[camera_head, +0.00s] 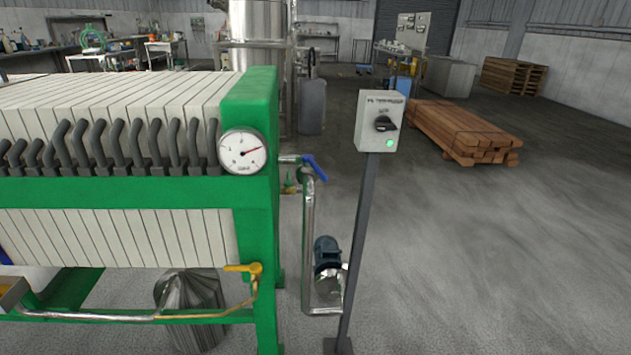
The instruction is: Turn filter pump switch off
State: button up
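The filter pump switch box (379,122) is a light grey box on top of a dark, slightly tilted-looking post (357,250), right of the picture's middle. A black rotary knob (385,124) sits on its front, turned at a slant. A green lamp (389,143) below the knob is lit. The label above the knob is too small to read surely. A blue pump (327,254) stands on the floor left of the post, joined to a silver pipe (308,240). My gripper does not show in this view.
A green-framed filter press (255,105) with white plates fills the left side. Its gauge (242,151), blue valve handle (314,167) and yellow valve handle (243,268) stick out nearby. Stacked timber (462,130) lies behind right. The floor right of the post is clear.

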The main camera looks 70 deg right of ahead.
aim_at(383, 124)
jog(key=z, duration=2)
jog(key=i, duration=0.05)
